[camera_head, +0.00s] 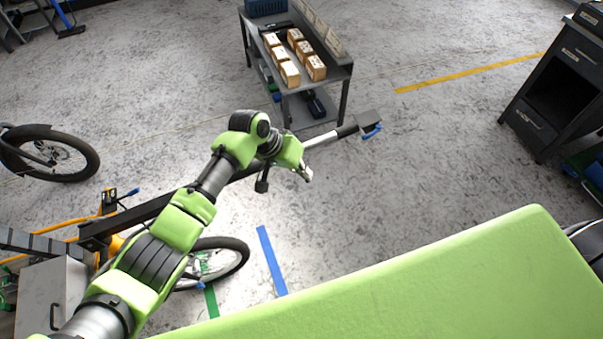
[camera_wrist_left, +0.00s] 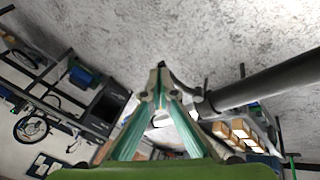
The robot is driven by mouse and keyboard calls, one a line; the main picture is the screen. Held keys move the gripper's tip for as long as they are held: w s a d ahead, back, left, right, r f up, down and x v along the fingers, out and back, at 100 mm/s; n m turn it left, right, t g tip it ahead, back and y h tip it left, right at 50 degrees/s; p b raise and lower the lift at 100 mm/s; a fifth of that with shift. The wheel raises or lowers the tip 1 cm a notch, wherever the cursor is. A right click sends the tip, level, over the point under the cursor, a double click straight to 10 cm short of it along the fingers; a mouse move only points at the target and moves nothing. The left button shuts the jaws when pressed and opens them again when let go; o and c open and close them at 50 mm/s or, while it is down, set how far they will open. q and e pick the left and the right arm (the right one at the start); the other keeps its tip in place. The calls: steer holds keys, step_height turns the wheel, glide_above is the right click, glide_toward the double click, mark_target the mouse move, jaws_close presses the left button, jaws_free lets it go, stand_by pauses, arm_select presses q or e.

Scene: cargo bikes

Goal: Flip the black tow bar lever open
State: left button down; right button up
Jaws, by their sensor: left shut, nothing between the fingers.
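The tow bar (camera_head: 322,138) runs from the orange frame at the lower left, behind my left arm, to a dark end piece with a blue part. Its dark tube (camera_wrist_left: 265,82) enters the left wrist view from the right. A small thin dark piece (camera_wrist_left: 206,88) stands up near the tube's end, just right of the fingertips; I cannot tell for sure whether it is the lever. The lever is not clear in the head view. My left gripper (camera_head: 306,174) is shut and empty beside the bar; its fingertips (camera_wrist_left: 162,72) meet. My right gripper is not in view.
A grey cart (camera_head: 330,70) with several small wooden boxes stands beyond the bar. A dark cabinet (camera_head: 543,112) is at the right. Open grey floor (camera_head: 430,145) is to the right of the gripper.

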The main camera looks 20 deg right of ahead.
arm_select(q)
steer(key=shift+d, duration=0.3)
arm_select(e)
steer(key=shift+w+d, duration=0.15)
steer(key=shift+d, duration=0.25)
arm_select(q)
steer(key=shift+f, duration=0.1)
steer(key=shift+w+b, duration=0.8)
steer(key=shift+w, duration=0.05)
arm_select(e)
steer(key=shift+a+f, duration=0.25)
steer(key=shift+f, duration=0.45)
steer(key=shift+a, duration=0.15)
arm_select(q)
steer(key=shift+r, duration=0.2)
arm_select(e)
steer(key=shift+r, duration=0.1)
